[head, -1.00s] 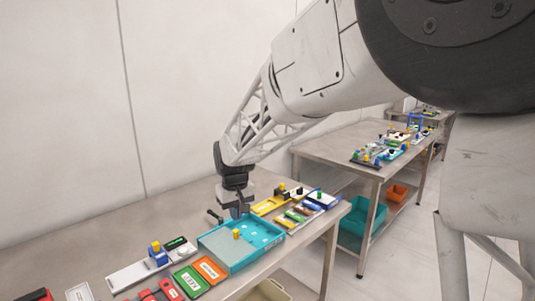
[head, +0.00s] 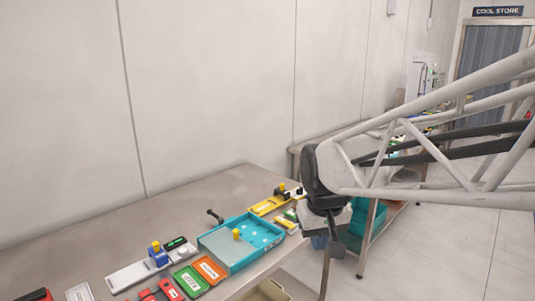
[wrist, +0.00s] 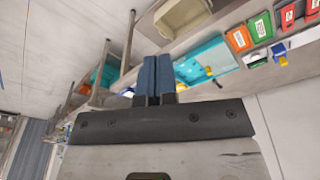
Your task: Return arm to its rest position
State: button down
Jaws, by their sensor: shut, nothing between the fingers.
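My gripper (head: 334,243) hangs off the right end of the near steel table (head: 120,222) in the head view, apart from the things on it. In the wrist view my gripper (wrist: 155,60) shows its two blue fingers side by side, closed with nothing between them. My lattice arm link reaches in from the right of the head view. It hides part of the tables behind it.
A teal tray (head: 228,265) with a yellow-knobbed piece, a yellow block (head: 268,206), green (head: 189,281) and orange (head: 210,269) boxes and red items stand on the near table. Another table stands behind my gripper. The floor (head: 440,245) at right is clear.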

jog(key=s+d+f+m, duration=0.1)
jog(key=s+d, duration=0.3)
jog(key=s, duration=0.4)
jog(key=s+d+f+m, duration=0.1)
jog(key=s+d+f, duration=0.1)
jog(key=s, duration=0.6)
jog(key=shift+s+d+m+t, duration=0.3)
jog(key=shift+d+t, duration=0.1)
jog(key=shift+d, duration=0.45)
